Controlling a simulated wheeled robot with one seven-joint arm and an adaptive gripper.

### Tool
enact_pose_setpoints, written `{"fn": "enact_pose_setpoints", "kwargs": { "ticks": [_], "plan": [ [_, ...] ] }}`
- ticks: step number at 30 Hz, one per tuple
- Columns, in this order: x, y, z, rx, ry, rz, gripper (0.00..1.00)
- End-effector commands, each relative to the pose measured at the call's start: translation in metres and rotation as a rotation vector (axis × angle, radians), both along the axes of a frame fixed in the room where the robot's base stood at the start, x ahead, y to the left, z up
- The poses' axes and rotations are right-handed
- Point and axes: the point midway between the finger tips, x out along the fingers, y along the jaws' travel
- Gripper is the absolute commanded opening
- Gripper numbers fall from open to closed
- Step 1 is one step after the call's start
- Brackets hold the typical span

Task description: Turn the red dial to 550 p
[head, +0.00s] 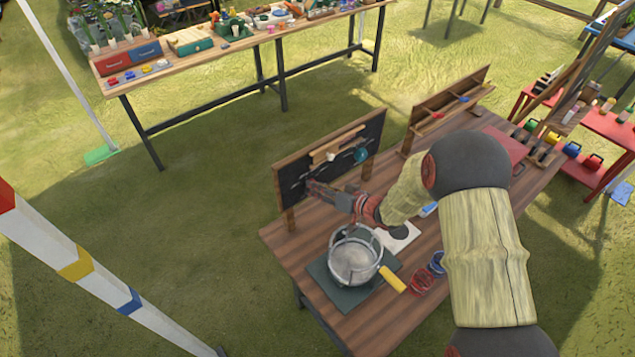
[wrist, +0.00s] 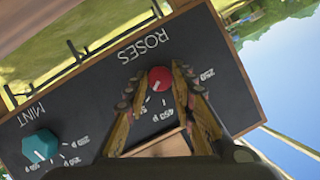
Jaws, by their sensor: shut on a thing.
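The black price board (head: 350,137) stands upright at the far left edge of the wooden table. In the wrist view the red dial (wrist: 159,77) sits on the board (wrist: 96,90) under the word ROSES, with white price marks around it. My gripper (wrist: 160,86) is shut on the red dial, one finger on each side. Some marks are partly covered by the fingers, and I cannot read the dial's exact setting. In the head view my gripper (head: 314,188) reaches the board's left part and hides the red dial. A teal dial (wrist: 40,146) sits by the word MINT.
A glass pot with a yellow handle (head: 394,279) stands on a dark mat (head: 322,271) below my arm. Red and blue round items (head: 421,283) lie beside it. A wooden rack (head: 450,103) stands right of the board. Grass lies beyond the table.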

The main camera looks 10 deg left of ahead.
Motion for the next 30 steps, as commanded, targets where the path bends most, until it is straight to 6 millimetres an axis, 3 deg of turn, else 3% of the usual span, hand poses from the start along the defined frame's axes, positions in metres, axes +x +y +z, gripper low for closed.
{"fn": "enact_pose_setpoints", "kwargs": {
  "ticks": [21, 22, 30],
  "plan": [
    [0.0002, -0.0004, -0.0015, 0.051, 0.06, -0.001, 0.0],
    [0.0003, -0.0004, -0.0014, 0.051, 0.06, -0.001, 0.26],
    [0.0005, -0.0004, -0.0008, 0.051, 0.058, -0.001, 0.41]
  ]
}}
